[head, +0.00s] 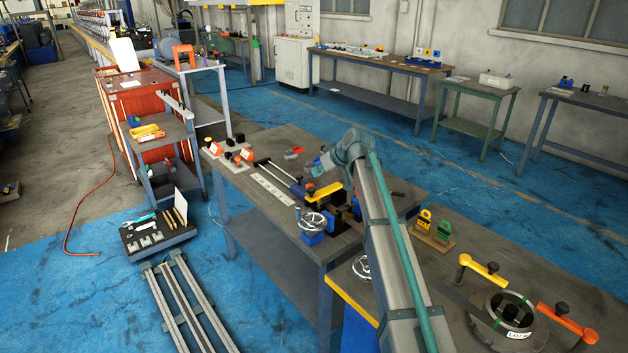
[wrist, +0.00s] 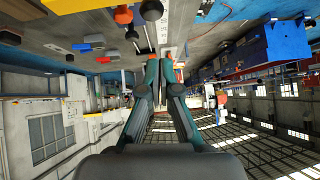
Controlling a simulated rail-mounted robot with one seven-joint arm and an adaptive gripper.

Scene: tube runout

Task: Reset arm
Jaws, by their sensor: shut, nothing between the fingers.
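My arm crosses the head view from the bottom edge and bends at its wrist (head: 345,150) above the dark workbench (head: 262,150). In the wrist view my gripper (wrist: 161,62) has its two green-sided fingers brought together at the tips, with nothing seen between them. In the head view the fingers are small and partly hidden by the wrist, so their exact height over the bench is hard to tell. The wrist picture is upside down, with the bench top at its upper edge and the roof at the bottom.
Under the arm are a blue clamp fixture with a yellow handle (head: 324,192) and a silver handwheel (head: 312,221). A ring fixture (head: 508,313) with yellow and orange arms sits at lower right. A rail frame (head: 178,305) and an open tool case (head: 158,236) stand left on the floor.

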